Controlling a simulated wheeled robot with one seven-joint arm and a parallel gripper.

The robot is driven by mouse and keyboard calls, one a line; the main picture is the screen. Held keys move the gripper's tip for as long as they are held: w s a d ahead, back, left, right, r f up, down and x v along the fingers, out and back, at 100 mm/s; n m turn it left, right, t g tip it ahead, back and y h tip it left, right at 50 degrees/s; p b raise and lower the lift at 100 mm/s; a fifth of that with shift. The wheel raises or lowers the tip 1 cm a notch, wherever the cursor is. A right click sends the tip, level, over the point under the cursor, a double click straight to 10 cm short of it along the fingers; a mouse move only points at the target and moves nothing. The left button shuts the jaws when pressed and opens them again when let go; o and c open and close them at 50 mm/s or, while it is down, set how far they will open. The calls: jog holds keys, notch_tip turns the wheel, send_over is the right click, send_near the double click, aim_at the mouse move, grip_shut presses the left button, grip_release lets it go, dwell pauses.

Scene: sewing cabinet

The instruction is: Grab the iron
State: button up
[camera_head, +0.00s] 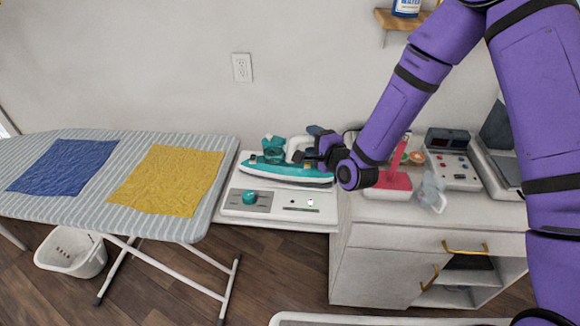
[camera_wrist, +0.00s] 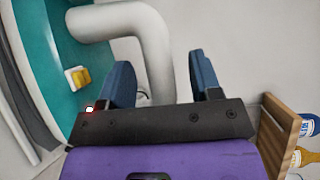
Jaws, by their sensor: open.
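The iron (camera_head: 280,174) is teal and white and rests on a white control base at the cabinet's left end. In the wrist view its teal body (camera_wrist: 60,55) fills the left, with a small yellow part on it. Its white curved handle (camera_wrist: 118,20) bends down between my fingers. My gripper (camera_wrist: 163,78) is open, with one dark blue finger on each side of the handle. In the head view my gripper (camera_head: 312,146) is at the handle's right end. I cannot tell whether the fingers touch it.
The striped ironing board (camera_head: 230,160) stands at left, carrying a blue cloth (camera_head: 64,167) and a yellow cloth (camera_head: 168,180). Right of the iron are a red-and-white item (camera_head: 390,182), a clear cup (camera_head: 432,191) and a button panel (camera_head: 453,170). A wall shelf (camera_head: 394,19) is above.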

jog(key=shift+x, duration=0.9)
grip_shut()
dwell(0.8)
